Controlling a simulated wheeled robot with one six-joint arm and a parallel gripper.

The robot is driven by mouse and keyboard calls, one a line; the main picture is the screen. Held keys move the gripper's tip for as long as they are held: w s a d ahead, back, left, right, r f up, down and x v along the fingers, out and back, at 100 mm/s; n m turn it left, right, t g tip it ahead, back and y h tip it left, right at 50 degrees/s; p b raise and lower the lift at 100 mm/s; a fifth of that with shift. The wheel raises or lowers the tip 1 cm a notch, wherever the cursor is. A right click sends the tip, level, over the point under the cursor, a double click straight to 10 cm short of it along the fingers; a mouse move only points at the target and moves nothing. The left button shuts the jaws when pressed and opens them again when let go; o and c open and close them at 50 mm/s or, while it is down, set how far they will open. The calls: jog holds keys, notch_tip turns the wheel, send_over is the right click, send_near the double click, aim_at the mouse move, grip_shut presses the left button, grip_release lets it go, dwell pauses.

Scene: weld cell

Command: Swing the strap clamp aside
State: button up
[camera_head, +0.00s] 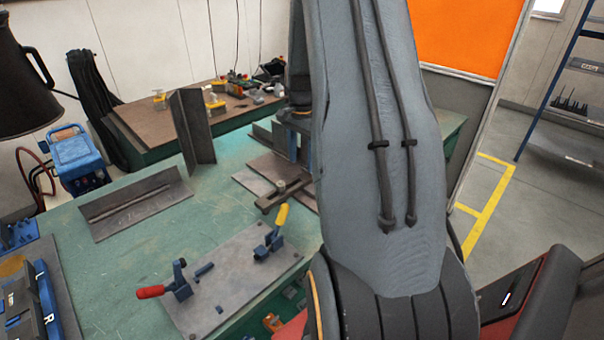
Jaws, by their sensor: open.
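The strap clamp (290,194) is a dark flat bar with a round nut or stud near its middle. It lies slantwise on a brown steel plate (252,178) at the middle of the green table. Its right end runs close to my arm's edge, where the view is cut off. My gripper (297,159) points down behind my large grey arm link, just above and beyond the clamp. Its fingers look apart, with nothing seen between them. I cannot tell whether they touch the bar.
A fixture plate (235,283) with red- and yellow-handled toggle clamps lies in front. An angle piece (135,203) lies at left; an upright angled plate (194,130) stands behind it. A brown-topped bench (165,118) with small tools is at the back. Green tabletop (95,270) is clear at left.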

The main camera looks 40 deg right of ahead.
aim_at(302, 178)
jog(key=shift+a+f+p, duration=0.1)
jog(key=shift+f+p, duration=0.6)
jog(key=shift+f, duration=2.45)
grip_shut()
jog(key=shift+s, duration=0.1)
